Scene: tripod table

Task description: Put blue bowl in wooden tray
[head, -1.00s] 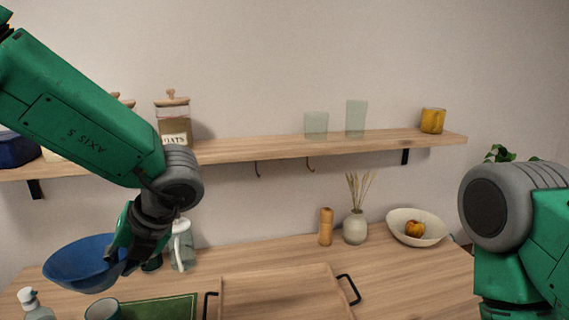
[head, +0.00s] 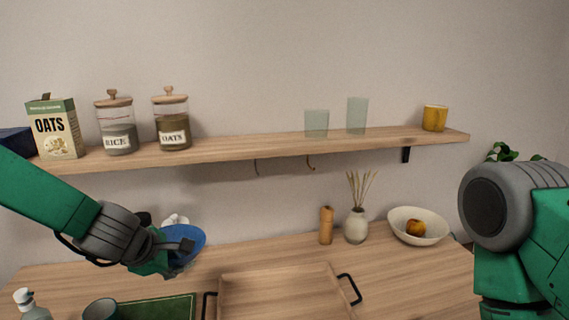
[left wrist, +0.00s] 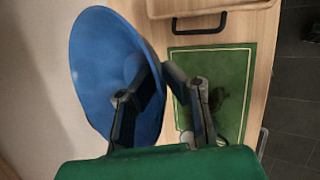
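The blue bowl (head: 187,240) is in the air above the left part of the counter, steeply tilted. My left gripper (head: 180,250) is shut on its rim and hides part of it. In the left wrist view, the bowl (left wrist: 100,65) fills the left side, one finger inside it and one outside, with the fingertips (left wrist: 160,75) at its rim. The wooden tray (head: 280,290) lies on the counter to the right of the bowl. Its near part is cut off by the picture edge. In the left wrist view, its edge (left wrist: 195,8) and black handle show at the top. My right gripper is out of view.
A soap bottle (head: 30,305) stands far left. Behind the tray are a wooden mill (head: 326,226), a vase (head: 356,227) and a cream bowl (head: 405,222). A shelf (head: 250,148) with jars spans the wall.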

